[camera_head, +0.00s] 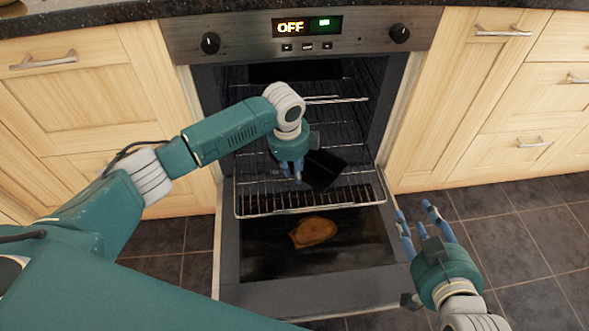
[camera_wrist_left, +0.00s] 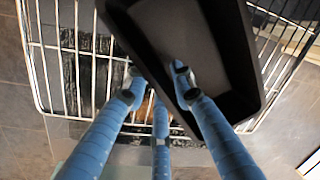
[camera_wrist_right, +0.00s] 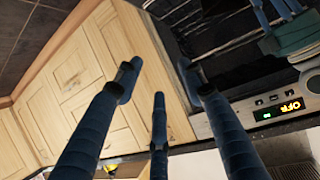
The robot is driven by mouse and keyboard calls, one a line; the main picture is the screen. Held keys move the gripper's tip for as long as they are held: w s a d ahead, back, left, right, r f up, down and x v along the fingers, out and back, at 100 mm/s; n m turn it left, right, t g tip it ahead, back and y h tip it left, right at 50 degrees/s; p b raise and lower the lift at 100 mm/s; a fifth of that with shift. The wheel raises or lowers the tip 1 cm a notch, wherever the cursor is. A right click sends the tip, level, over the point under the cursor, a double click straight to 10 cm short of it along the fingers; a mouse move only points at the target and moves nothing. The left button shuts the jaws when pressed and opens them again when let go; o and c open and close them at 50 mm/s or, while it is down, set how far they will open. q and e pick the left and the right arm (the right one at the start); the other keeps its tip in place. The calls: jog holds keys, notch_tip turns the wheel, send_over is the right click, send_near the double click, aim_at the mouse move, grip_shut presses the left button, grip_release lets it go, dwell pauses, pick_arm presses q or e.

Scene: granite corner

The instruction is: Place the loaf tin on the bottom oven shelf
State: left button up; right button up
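The black loaf tin (camera_head: 325,169) is over the pulled-out wire bottom oven shelf (camera_head: 255,203), turned at an angle to its bars. It appears to rest on the shelf, but contact is hard to confirm. The left wrist view shows the empty tin (camera_wrist_left: 225,70) above the shelf bars (camera_wrist_left: 55,70). My left gripper (camera_head: 292,170) is at the tin's left side, its fingers spread, with one fingertip over the inside of the tin and another outside its edge. My right gripper (camera_head: 425,215) is open and empty, right of the open oven door.
The oven door (camera_head: 310,293) is folded down, with a flat brown item (camera_head: 313,231) on it below the shelf. Another rack (camera_head: 335,100) is higher in the oven. Wooden cabinets (camera_head: 95,80) flank the oven. The control panel (camera_head: 365,32) reads OFF.

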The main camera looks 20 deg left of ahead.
pick_arm(q)
jog(key=shift+r, duration=0.3)
notch_tip(320, 180, up, 12)
jog(key=s+f+p, duration=0.1)
jog(key=s+p, duration=0.1)
jog(key=p, duration=0.2)
jog(key=s+d+f+n+t+h, duration=0.1)
jog(key=s+d+f+n, duration=0.3)
jog(key=s, duration=0.3)
jog(key=s+d+f+n+h, duration=0.2)
jog(key=s+d+f+n, duration=0.25)
jog(key=s, duration=0.35)
jog(key=s+a+n+t+y, duration=0.1)
jog(key=s+a+n+y, duration=0.2)
jog(key=s+a+n, duration=0.9)
jog(key=s+a, duration=0.1)
jog(key=s, duration=0.1)
jog(key=shift+s+a+f, duration=0.2)
jog(key=shift+s+f, duration=0.1)
pick_arm(e)
jog(key=s+d+f+g+h, duration=0.1)
jog(key=s+f+g, duration=0.3)
jog(key=s, duration=0.4)
jog(key=s+d+f+g+h, duration=0.1)
jog(key=s+d+f+g, duration=0.3)
jog(key=s, duration=0.4)
notch_tip(320, 180, down, 2)
jog(key=shift+s+d+g, duration=0.3)
jog(key=shift+d+g, duration=0.05)
jog(key=shift+g, duration=0.15)
